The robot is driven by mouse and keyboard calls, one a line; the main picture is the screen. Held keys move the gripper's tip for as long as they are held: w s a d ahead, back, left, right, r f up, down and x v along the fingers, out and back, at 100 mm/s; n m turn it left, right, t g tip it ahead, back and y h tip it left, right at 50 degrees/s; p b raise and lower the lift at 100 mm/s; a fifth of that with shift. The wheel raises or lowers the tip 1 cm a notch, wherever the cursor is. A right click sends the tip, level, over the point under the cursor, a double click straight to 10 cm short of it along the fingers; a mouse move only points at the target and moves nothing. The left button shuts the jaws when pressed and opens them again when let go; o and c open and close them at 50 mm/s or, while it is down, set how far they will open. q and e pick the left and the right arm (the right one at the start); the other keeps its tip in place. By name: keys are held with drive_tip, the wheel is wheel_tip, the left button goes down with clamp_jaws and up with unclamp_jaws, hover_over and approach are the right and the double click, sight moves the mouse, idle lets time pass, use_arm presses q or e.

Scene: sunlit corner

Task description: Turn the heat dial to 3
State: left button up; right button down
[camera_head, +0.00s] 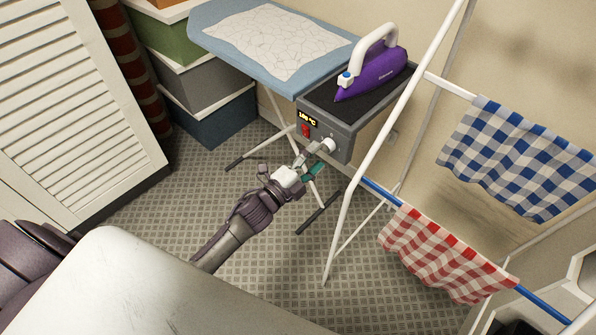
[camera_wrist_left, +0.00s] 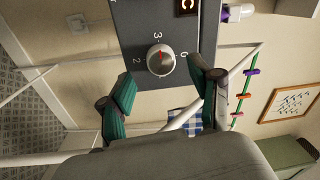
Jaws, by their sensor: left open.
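The heat dial (camera_head: 327,145) is a round pale knob on the front of the grey iron station (camera_head: 343,138). In the left wrist view the dial (camera_wrist_left: 160,60) shows a red mark pointing up, about at the printed 3, with 2 to the left and 0 to the right. My left gripper (camera_head: 314,158) is just in front of the dial. In the left wrist view its green-padded fingers (camera_wrist_left: 163,76) are open and apart, with the dial between and beyond the tips, and no contact shows. My right gripper is not in view.
A purple iron (camera_head: 372,73) rests on the station, beside the ironing board (camera_head: 210,35). A lit display (camera_head: 307,118) and red switch (camera_head: 305,131) sit left of the dial. A drying rack (camera_head: 350,192) with checked cloths stands close on the right.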

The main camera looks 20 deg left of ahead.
use_arm(q)
drive_tip(key=v, duration=0.9)
drive_tip(key=s+a+f+n+g+y+p, duration=0.1)
drive_tip(key=s+f+n+g+y, duration=0.2)
drive_tip(key=f, duration=0.7)
drive_tip(key=s+a+f+n+g+y, duration=0.15)
drive_tip(key=s+f+n, duration=0.35)
drive_tip(key=f, duration=0.5)
drive_tip(key=s+a+f+n+g+y+p, duration=0.1)
drive_tip(key=s+f+n+g, duration=0.3)
drive_tip(key=f, duration=0.6)
drive_tip(key=s+f+n+g, duration=0.2)
drive_tip(key=s+f+g, duration=0.2)
drive_tip(key=s, duration=0.9)
drive_tip(key=s+d+f+n+g, duration=0.1)
drive_tip(key=s+f+n+g, duration=0.2)
drive_tip(key=s+f, duration=0.6)
drive_tip(key=s+g+y, duration=0.1)
drive_tip(key=s, duration=0.4)
drive_tip(key=shift+s+f+n, duration=0.15)
drive_tip(key=shift+s+n, duration=0.15)
drive_tip(key=shift+s, duration=0.05)
